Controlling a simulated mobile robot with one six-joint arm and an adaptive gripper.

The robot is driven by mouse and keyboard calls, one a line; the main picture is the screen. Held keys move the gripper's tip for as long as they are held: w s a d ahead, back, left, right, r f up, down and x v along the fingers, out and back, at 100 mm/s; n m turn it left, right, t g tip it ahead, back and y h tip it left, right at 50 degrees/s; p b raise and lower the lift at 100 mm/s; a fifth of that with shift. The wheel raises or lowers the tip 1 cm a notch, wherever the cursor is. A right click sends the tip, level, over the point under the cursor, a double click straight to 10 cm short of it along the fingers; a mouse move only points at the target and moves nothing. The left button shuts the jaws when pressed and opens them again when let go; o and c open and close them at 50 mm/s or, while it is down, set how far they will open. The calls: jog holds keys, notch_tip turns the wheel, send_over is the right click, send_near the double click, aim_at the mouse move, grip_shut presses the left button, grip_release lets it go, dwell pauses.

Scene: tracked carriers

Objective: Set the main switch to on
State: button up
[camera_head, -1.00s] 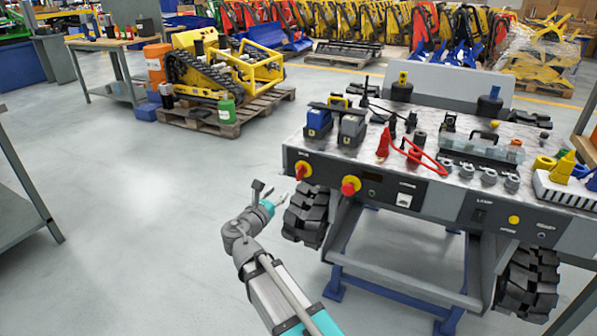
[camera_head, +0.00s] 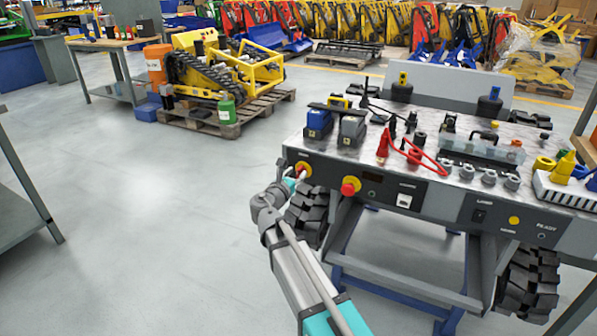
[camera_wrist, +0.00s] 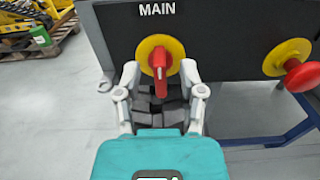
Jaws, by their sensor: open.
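The main switch (camera_wrist: 160,65) is a red rotary handle on a round yellow plate, under the white word MAIN on the dark front panel (camera_wrist: 220,22). Its handle points straight down in the wrist view. In the head view the switch (camera_head: 303,168) sits at the panel's left end, partly behind my gripper (camera_head: 294,178). In the wrist view my gripper (camera_wrist: 160,80) is open, with one finger on each side of the red handle. I cannot tell whether either finger touches it.
A red mushroom button on a yellow plate (camera_wrist: 292,66) is just right of the switch; it also shows in the head view (camera_head: 350,187). A black rubber track (camera_head: 307,215) is below the panel. Open floor (camera_head: 150,230) lies to the left.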

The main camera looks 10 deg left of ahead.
jog(key=shift+x, duration=1.05)
grip_shut()
